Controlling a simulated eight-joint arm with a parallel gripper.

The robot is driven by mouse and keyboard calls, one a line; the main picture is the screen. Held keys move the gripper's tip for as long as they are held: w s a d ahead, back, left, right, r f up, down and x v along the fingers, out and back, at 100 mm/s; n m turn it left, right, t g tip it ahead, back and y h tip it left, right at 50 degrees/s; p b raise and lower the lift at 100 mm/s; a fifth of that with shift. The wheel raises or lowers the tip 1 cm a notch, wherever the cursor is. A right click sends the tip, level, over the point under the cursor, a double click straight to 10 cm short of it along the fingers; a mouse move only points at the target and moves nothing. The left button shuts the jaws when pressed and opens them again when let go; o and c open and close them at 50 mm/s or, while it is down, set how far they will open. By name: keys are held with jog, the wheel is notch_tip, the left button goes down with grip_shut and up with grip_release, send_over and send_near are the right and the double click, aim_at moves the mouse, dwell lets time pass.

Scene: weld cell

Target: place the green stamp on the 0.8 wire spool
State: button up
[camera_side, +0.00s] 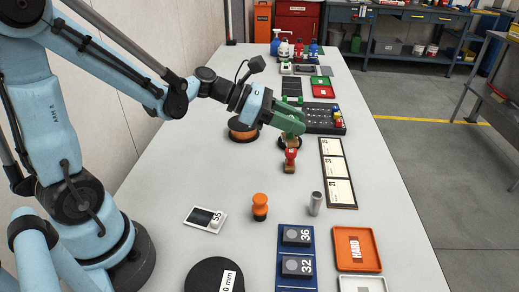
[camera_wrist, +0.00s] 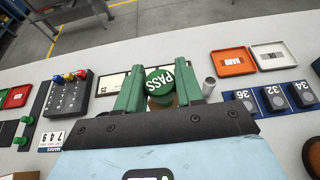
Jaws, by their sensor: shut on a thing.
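My gripper (camera_side: 292,122) has green fingers and is over the middle of the bench. In the wrist view my gripper (camera_wrist: 160,88) is shut on the green stamp (camera_wrist: 159,80), whose round top reads PASS. In the side view the fingers mostly hide that stamp. A dark spool with orange (camera_side: 243,133) stands beside the gripper, partly behind my wrist. A large black disc (camera_side: 207,277) at the near edge has a label ending in "0 mm". I cannot read 0.8 on any of them.
A red-handled stamp (camera_side: 290,160) stands close below the gripper. An orange knob (camera_side: 260,206), a metal cylinder (camera_side: 316,203), a blue numbered rack (camera_side: 296,272) and an orange HARD tray (camera_side: 357,249) are nearer. A card strip (camera_side: 337,173) lies right.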

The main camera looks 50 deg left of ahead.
jog(key=w+a+r+n+t+y, duration=0.1)
jog(key=w+a+n+t+y, duration=0.1)
jog(key=a, duration=0.5)
jog(key=w+a+r+n+t+y, duration=0.1)
jog(key=w+a+r+n+y, duration=0.15)
jog(key=a, duration=0.45)
send_over(244, 128)
jog(key=w+a, duration=0.2)
notch_tip(244, 128, down, 7)
jog(key=shift+a+f, duration=0.45)
jog(key=shift+f, duration=1.9)
jog(key=shift+f, duration=0.15)
jog(key=o, duration=1)
